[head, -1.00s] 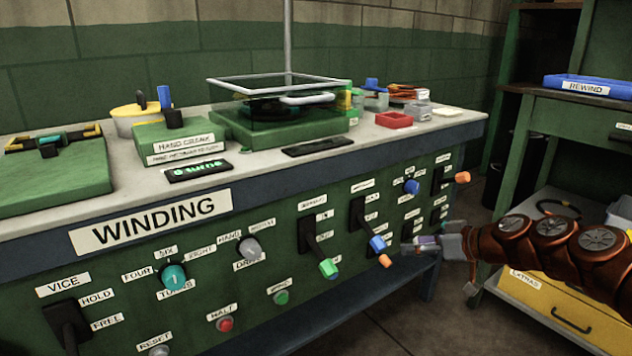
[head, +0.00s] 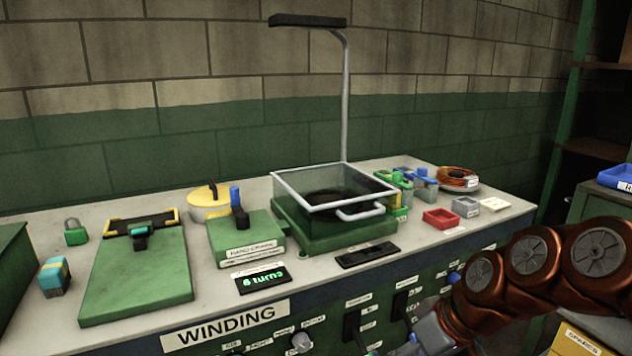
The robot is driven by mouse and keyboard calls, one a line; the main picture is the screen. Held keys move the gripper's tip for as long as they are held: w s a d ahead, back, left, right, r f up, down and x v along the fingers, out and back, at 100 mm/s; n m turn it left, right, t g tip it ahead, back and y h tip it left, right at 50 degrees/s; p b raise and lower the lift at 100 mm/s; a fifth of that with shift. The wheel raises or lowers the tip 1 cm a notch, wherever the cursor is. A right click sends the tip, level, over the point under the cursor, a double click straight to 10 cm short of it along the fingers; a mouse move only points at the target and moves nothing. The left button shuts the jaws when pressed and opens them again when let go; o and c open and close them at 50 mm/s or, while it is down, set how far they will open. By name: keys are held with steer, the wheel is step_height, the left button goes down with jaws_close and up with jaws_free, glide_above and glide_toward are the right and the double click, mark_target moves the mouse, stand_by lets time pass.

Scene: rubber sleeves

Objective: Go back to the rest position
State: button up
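My gripper (head: 408,347) is at the bottom edge of the head view, in front of the green panel below the bench top. Its fingers are small, dark and partly cut off by the frame, so I cannot tell whether they are open or shut. My copper-coloured arm comes in from the right edge and bends down to it. I see nothing clearly held. The winding bench (head: 222,274) carries a hand-crank box (head: 262,236), a clear-walled guard box (head: 335,215) and a display reading "8 turns" (head: 262,279).
Red (head: 440,219) and grey trays stand at the bench's right end beside a coil of orange wire (head: 458,179). A clamp board (head: 140,270) and a padlock (head: 75,232) are at left. A shelf with a blue tray (head: 616,178) is at far right.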

steer(key=s+d+r+m+g+h+p, duration=0.2)
steer(key=s+r+p, duration=0.4)
steer(key=s+p, duration=0.3)
steer(key=s+d+r+m+g+h+p, duration=0.2)
steer(key=s+r+p, duration=0.5)
steer(key=s, duration=0.4)
steer(key=shift+r+m+h+p, duration=0.15)
steer(key=shift+m+h+p, duration=0.55)
steer(key=shift+m+p, duration=0.2)
